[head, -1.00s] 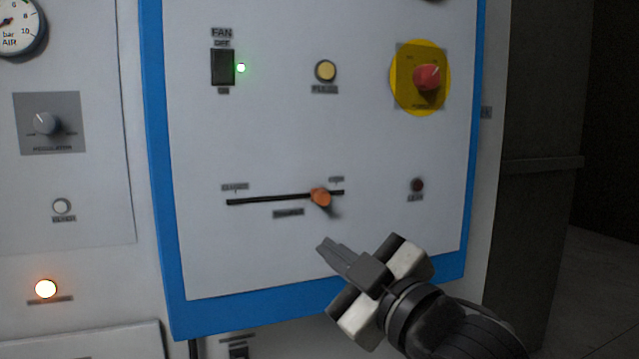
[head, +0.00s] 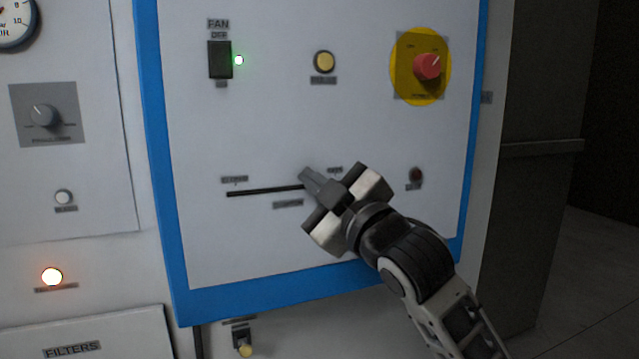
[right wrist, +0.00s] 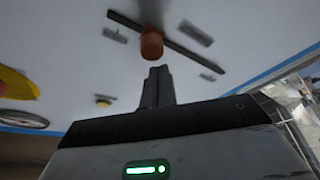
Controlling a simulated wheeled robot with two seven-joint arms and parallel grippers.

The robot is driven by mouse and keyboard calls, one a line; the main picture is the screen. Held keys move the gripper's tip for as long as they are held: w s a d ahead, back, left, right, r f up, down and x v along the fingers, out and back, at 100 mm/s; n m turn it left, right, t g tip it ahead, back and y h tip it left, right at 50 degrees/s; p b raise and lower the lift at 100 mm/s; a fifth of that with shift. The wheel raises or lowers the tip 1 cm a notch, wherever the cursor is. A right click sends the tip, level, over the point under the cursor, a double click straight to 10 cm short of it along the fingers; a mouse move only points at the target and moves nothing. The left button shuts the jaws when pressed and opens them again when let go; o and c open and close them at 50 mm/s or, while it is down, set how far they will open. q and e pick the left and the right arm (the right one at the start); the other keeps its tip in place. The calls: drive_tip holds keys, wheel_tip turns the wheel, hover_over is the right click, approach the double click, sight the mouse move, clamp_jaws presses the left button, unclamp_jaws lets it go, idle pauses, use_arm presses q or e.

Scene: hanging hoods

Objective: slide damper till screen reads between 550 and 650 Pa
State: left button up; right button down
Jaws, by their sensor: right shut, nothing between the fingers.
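The damper is a slot (head: 262,191) in the panel, with its left part bare in the head view. Its orange knob is hidden there behind my right gripper (head: 308,176). The right wrist view shows the orange knob (right wrist: 151,44) on the dark slot (right wrist: 195,57), just beyond the tips of my right gripper (right wrist: 158,72). The fingers are shut and empty, and a small gap seems to show between tips and knob. The screen with the Pa reading is in neither view. My left gripper is not in view.
The blue-edged panel (head: 178,280) also bears a fan switch (head: 220,60) with a green light (head: 239,60), a yellow button (head: 324,61), a red knob on a yellow disc (head: 428,67) and a dark red lamp (head: 415,174). The panel left of the gripper is free.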

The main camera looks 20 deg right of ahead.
drive_tip(key=shift+d+f, duration=0.3)
drive_tip(key=shift+f, duration=0.1)
